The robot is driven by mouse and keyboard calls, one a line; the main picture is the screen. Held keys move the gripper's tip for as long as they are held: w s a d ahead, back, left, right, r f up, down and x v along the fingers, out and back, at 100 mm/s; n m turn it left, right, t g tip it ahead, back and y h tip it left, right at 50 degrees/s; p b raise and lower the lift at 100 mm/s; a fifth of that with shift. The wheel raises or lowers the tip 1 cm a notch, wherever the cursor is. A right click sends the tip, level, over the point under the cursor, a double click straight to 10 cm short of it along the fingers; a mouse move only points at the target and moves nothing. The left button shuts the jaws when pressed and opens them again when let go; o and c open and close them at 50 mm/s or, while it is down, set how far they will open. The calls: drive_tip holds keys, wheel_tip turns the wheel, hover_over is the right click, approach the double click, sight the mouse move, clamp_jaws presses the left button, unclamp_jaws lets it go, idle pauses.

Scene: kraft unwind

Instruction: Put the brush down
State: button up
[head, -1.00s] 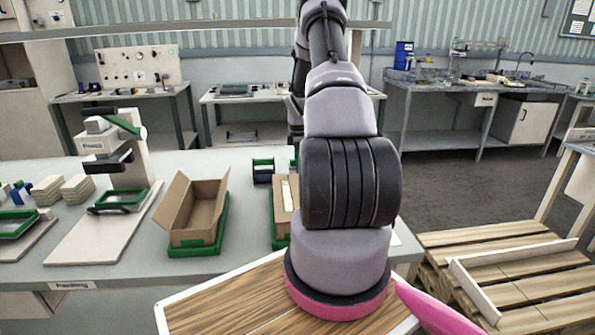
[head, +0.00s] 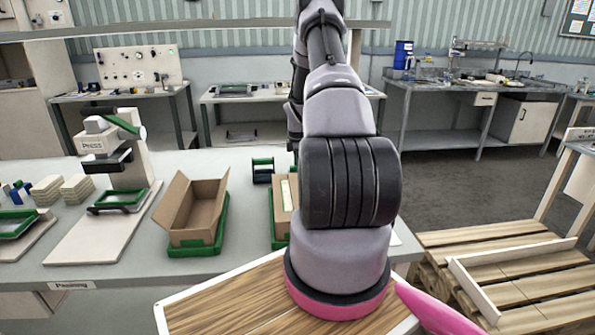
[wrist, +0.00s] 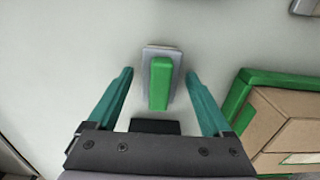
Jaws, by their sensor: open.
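The brush (wrist: 161,82), with a green handle over a grey base, is on the pale bench top in the wrist view. My gripper (wrist: 160,73) is open, with its two teal fingers apart on either side of the brush. A gap shows between each finger and the handle, so neither finger appears to touch it. In the head view my arm hides both the gripper and the brush.
An open carton in a green tray (wrist: 244,90) is close to the right of my gripper. In the head view another open carton (head: 190,208) stands left of my arm, with a press (head: 120,150) beyond it. Pallets (head: 510,265) are at right.

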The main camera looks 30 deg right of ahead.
wheel_tip(320, 180, up, 12)
idle(0.4)
drive_tip(key=shift+s, duration=0.1)
idle(0.4)
